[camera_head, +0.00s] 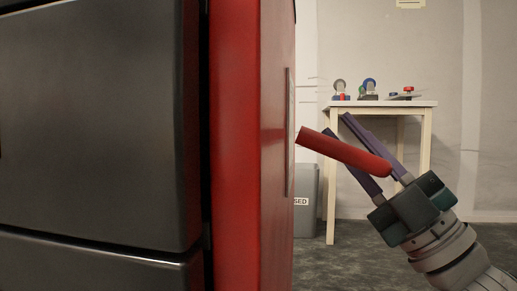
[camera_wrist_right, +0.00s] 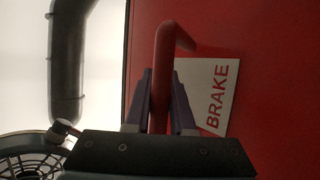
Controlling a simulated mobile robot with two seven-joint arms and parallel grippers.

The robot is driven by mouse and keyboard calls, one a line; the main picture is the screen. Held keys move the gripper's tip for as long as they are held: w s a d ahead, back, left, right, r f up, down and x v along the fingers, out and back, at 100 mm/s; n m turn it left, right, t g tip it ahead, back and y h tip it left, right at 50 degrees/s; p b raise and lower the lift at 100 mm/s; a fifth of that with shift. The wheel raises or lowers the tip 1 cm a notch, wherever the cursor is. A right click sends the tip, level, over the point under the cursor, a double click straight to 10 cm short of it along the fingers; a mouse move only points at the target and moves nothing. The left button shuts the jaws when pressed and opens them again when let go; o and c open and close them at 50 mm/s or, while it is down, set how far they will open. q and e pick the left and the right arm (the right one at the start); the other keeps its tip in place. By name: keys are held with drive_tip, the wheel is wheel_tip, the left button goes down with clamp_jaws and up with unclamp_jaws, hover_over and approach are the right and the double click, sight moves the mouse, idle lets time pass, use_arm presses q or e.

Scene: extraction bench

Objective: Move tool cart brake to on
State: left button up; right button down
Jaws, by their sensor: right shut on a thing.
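The tool cart, with dark drawer fronts (camera_head: 90,120) and a red side panel (camera_head: 235,150), fills the left of the head view. A red brake lever (camera_head: 318,143) sticks out from its right side, sloping slightly down to the right. My right gripper (camera_head: 336,124) is shut on the lever, its purple fingers on either side of it. In the right wrist view the bent lever (camera_wrist_right: 164,38) lies between the fingers (camera_wrist_right: 160,85), beside a white plate marked BRAKE (camera_wrist_right: 215,95) on the red panel (camera_wrist_right: 280,85). My left gripper is not in view.
A white-topped table (camera_head: 334,120) with several small items stands against the back wall. A grey bin (camera_head: 306,190) with a partly hidden label is beside it. In the right wrist view, a dark curved tube (camera_wrist_right: 68,60) and a round grille (camera_wrist_right: 30,158) are at left.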

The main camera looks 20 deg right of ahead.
drive_tip(key=shift+f, duration=0.3)
idle(0.4)
drive_tip(key=c, duration=0.8)
unclamp_jaws()
drive_tip(key=shift+o, duration=0.2)
drive_tip(key=v, duration=1)
drive_tip(key=shift+p, duration=0.4)
drive_tip(key=shift+w, duration=0.1)
